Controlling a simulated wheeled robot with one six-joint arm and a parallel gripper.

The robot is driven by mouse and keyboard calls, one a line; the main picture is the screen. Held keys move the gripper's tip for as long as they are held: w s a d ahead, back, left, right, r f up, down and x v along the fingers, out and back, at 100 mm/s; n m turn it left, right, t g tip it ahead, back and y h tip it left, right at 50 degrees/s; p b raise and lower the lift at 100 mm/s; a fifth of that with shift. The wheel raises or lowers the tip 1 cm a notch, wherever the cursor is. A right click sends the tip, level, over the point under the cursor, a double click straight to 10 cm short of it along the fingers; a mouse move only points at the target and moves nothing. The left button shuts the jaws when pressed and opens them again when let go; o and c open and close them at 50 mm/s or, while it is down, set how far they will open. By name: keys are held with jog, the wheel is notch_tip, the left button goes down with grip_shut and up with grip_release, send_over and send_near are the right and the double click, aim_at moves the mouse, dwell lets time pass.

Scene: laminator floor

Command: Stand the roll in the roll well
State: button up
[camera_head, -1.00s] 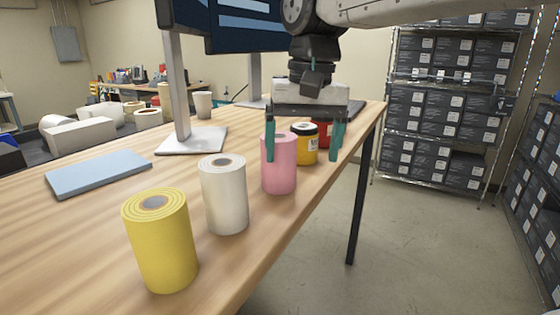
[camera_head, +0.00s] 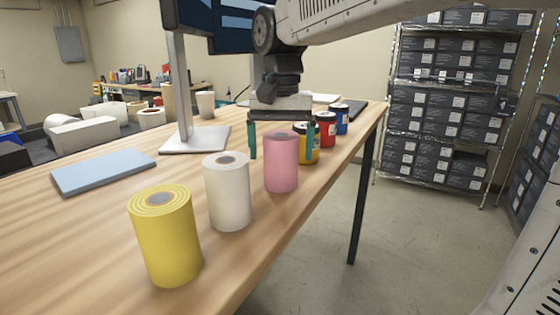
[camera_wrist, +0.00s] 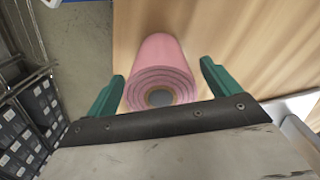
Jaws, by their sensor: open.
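A pink roll (camera_head: 281,163) stands upright on the wooden table, third in a row of rolls. A white roll (camera_head: 227,191) and a yellow roll (camera_head: 165,236) stand nearer in the same row. My gripper (camera_head: 281,143) is open above and just behind the pink roll, with its green fingers pointing down. In the wrist view the pink roll (camera_wrist: 160,65) shows between and beyond the two open fingers (camera_wrist: 163,80), with no visible grip on it. I cannot identify a roll well in these views.
Yellow, red (camera_head: 325,129) and blue (camera_head: 342,119) jars stand behind the pink roll. A monitor stand (camera_head: 195,140) and a light blue flat block (camera_head: 104,172) are on the left. The wooden table's (camera_head: 90,225) right edge runs close beside the rolls. Shelves of dark boxes (camera_head: 447,110) stand beyond.

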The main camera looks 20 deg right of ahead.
jog(key=shift+f, duration=1.35)
jog(key=c, duration=1.3)
jog(key=shift+r, duration=0.2)
jog(key=shift+r, duration=0.6)
notch_tip(320, 180, up, 2)
jog(key=shift+s+r, duration=0.1)
jog(key=shift+r, duration=0.05)
jog(key=s, duration=1)
jog(key=s+a+r, duration=0.1)
jog(key=s, duration=0.4)
jog(key=shift+s+r, duration=0.1)
jog(key=shift+s, duration=0.3)
